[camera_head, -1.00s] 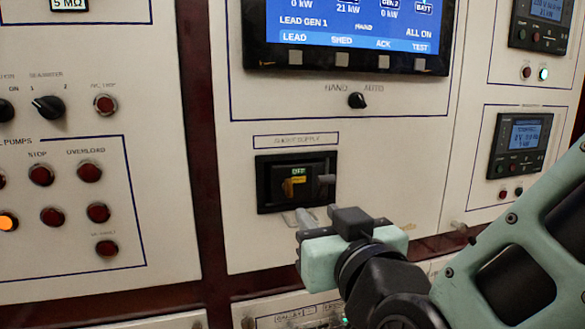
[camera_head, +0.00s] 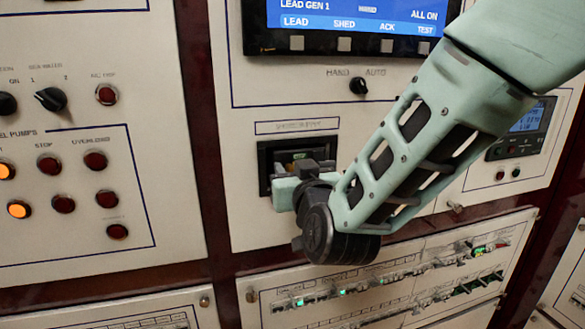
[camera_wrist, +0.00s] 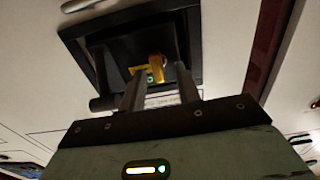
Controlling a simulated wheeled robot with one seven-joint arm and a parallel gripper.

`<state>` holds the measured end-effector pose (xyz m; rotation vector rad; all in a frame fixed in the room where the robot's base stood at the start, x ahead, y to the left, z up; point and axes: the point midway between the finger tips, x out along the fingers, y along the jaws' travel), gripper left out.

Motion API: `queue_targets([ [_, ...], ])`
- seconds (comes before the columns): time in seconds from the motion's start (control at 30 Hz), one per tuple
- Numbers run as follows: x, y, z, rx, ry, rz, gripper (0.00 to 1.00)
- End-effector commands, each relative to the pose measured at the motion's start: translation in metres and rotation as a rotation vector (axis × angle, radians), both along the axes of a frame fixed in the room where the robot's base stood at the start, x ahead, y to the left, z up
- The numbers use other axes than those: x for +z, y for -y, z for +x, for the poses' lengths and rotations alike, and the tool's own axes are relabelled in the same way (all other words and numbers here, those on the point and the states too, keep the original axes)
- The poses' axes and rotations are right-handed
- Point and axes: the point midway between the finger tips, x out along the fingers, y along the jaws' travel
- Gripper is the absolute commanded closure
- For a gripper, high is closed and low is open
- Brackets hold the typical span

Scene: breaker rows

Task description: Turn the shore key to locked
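The shore supply unit, a black recessed housing (camera_head: 264,160), is set in the white panel, with a green window showing in it. My gripper (camera_head: 303,172) is in front of its lower right part and hides much of it. In the wrist view the housing (camera_wrist: 84,34) fills the top, with a yellow handle (camera_wrist: 156,66) beside a small green window. A dark cylinder (camera_wrist: 101,92), which may be the shore key, stands out at the left. The cylinder is outside the fingers. Contact cannot be told.
A black HAND/AUTO knob (camera_head: 358,86) and a blue display (camera_head: 350,18) are above. Lamps and knobs fill the left panel (camera_head: 70,170). A breaker row panel (camera_head: 390,280) with green lights runs below. The panel face left of the housing is clear.

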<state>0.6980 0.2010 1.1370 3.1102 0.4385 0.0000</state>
Motion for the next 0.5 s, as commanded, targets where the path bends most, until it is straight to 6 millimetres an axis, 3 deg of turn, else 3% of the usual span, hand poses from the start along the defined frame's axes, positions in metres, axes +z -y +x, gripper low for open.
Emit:
queue_targets([
  [0.2,0.0,0.0,0.0004,0.0,0.0,0.0,0.67],
  [0.33,0.0001,-0.0001,0.0002,0.0,0.0,0.001,1.0],
  [0.5,0.0001,0.0,0.0001,0.0,0.0,0.001,1.0],
])
